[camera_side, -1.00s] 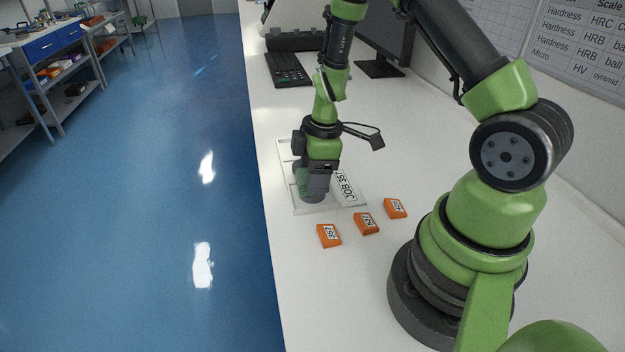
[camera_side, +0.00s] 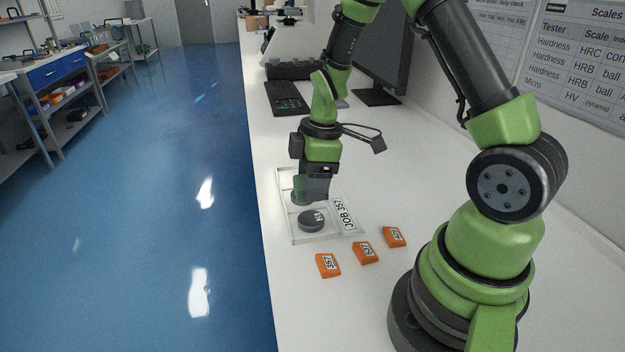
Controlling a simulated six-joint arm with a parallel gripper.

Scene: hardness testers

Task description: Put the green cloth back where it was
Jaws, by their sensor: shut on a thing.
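My gripper (camera_side: 316,194) points down above the shallow white tray (camera_side: 320,238) on the bench. The green cloth (camera_side: 300,186) shows as a small dark green patch at the gripper's left side. My gripper is shut on it; the fingers' grip itself is mostly hidden. A dark round disc (camera_side: 312,221) lies in the tray's near part, just below the gripper in the picture. Another dark round piece (camera_side: 297,199) shows partly behind the cloth. A white label reading JOB 357 (camera_side: 343,214) lies along the tray's right side.
Three orange blocks with labels (camera_side: 327,265) (camera_side: 365,252) (camera_side: 394,236) stand in front of the tray. The bench's left edge is close to the tray. Bench right of the tray is clear.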

